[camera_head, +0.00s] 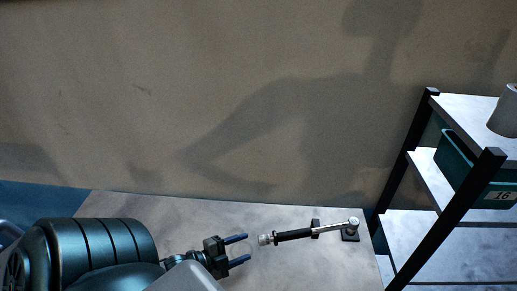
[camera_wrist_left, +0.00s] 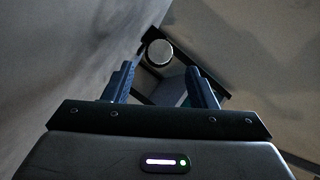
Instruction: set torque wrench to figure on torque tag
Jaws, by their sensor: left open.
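The torque wrench (camera_head: 294,235) lies across a stand with black supports on the table, its silver head to the right and its silver end knob (camera_head: 265,239) to the left. My left gripper (camera_head: 247,248) is open and empty, its fingers pointing at the knob from the left with a small gap. In the left wrist view the round end face of the knob (camera_wrist_left: 159,52) shows beyond and between the two fingertips (camera_wrist_left: 161,70). The scale on the wrench is too small to read. A white label (camera_head: 502,196) reading 16 is on a teal bin. My right gripper is out of view.
The table (camera_head: 200,213) is bare around the wrench. A shelf rack with black posts (camera_head: 463,205) stands at the right. It holds the teal bin (camera_head: 457,160) and a pale cylinder (camera_head: 506,112) on top. A wall (camera_head: 150,100) rises behind the table.

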